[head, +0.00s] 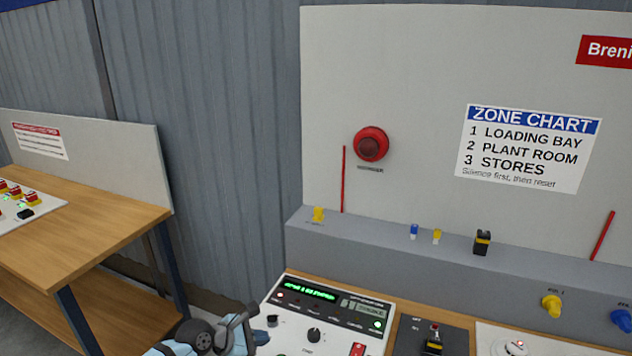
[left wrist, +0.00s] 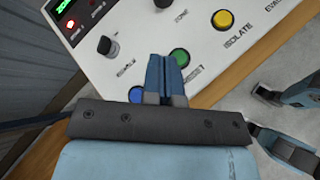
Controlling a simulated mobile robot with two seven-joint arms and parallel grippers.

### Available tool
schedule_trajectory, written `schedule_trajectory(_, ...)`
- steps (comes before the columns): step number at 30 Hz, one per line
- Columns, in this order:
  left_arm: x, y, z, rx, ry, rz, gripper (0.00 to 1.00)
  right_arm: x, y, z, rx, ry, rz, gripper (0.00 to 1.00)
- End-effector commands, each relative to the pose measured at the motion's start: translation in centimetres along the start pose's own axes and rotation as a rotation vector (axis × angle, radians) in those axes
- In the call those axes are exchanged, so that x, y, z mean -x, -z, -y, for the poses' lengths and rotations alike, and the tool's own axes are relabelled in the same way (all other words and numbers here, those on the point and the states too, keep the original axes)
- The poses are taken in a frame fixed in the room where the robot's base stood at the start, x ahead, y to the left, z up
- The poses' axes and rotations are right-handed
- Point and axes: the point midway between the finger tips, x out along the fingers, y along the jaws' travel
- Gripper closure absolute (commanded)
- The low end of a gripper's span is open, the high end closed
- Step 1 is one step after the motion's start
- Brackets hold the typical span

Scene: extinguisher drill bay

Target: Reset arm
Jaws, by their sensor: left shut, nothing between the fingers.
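The control panel (head: 292,336) is white, with a dark display strip (head: 325,302) showing green text and small lamps. In the left wrist view, a green button (left wrist: 180,57) carries a label that seems to read RESET. A blue button (left wrist: 136,94) is to its lower left, its label hidden. My left gripper (left wrist: 168,72) is shut and empty. Its fingertips appear between these buttons, overlapping the green one's lower left edge; I cannot tell whether they touch. In the head view my left arm's end (head: 240,325) covers the panel's lower left.
A yellow button (left wrist: 222,20) labelled ISOLATE, a black knob (left wrist: 181,15) and a switch (left wrist: 108,46) are nearby on the panel. A grey ledge (head: 400,255) rises behind it. A red sounder (head: 370,144) and zone chart (head: 530,148) are on the backboard.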

Motion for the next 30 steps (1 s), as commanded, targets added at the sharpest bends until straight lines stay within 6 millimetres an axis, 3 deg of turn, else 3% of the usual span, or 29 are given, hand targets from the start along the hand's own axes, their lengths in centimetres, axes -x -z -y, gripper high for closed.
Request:
schedule_trajectory(1,-0.4,-1.0,2.9,0.167,0.017,0.105,1.0,0.0,0.0,0.0,0.0,0.0,0.0,0.68)
schedule_trajectory(3,-0.2,-2.7,5.8,0.451,0.03,0.265,1.0,0.0,0.0,0.0,-0.001,0.0,0.0,0.68)
schedule_trajectory(8,2.2,-4.2,9.9,1.179,0.048,0.585,1.0,0.0,0.0,0.0,-0.002,0.001,0.0,0.68)
schedule_trajectory(13,5.6,-1.0,13.1,1.99,0.035,0.84,1.0,0.1,-0.1,0.1,-0.003,0.001,0.001,0.68)
schedule_trajectory(19,9.3,6.0,19.6,2.926,-0.04,1.046,1.0,0.1,0.0,0.1,-0.004,0.0,0.0,0.68)
schedule_trajectory(20,9.7,6.9,20.8,-2.884,0.053,-1.009,1.0,0.1,0.0,0.1,-0.004,0.0,0.0,0.68)
schedule_trajectory(25,11.7,10.1,26.3,-2.435,0.096,-0.777,1.0,0.1,0.0,0.1,-0.004,0.0,0.0,0.68)
schedule_trajectory(30,12.4,10.9,28.4,-2.27,0.105,-0.699,1.0,0.1,0.0,0.1,-0.004,0.0,0.0,0.68)
